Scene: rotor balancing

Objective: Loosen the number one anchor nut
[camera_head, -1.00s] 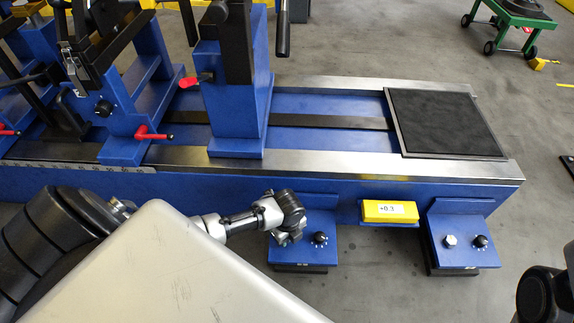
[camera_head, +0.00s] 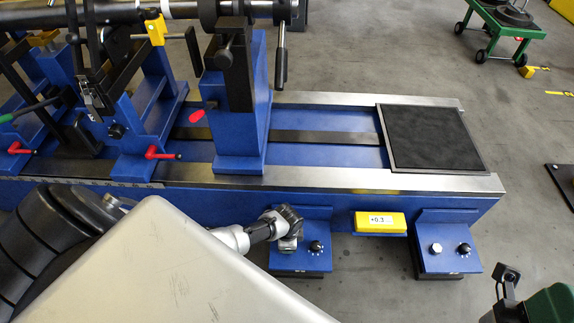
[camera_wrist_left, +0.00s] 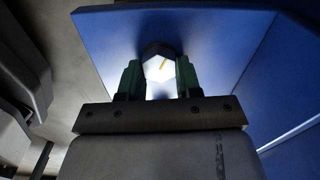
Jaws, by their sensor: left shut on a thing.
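The anchor nut (camera_wrist_left: 160,68) is a bright hexagon with a short yellow mark, on the blue anchor foot (camera_wrist_left: 105,30) in the left wrist view. My left gripper (camera_wrist_left: 160,80) has its green-faced fingers on both sides of the nut and is shut on it. In the head view my left gripper (camera_head: 290,226) is at the left anchor foot (camera_head: 315,215), beside a black dial (camera_head: 317,247); there it hides the nut. I cannot read a number on the foot.
A second anchor foot (camera_head: 448,265) at the right carries a hex nut (camera_head: 436,248) and a dial (camera_head: 464,249). The blue machine bed (camera_head: 330,199) runs behind. Open floor (camera_head: 380,285) lies in front.

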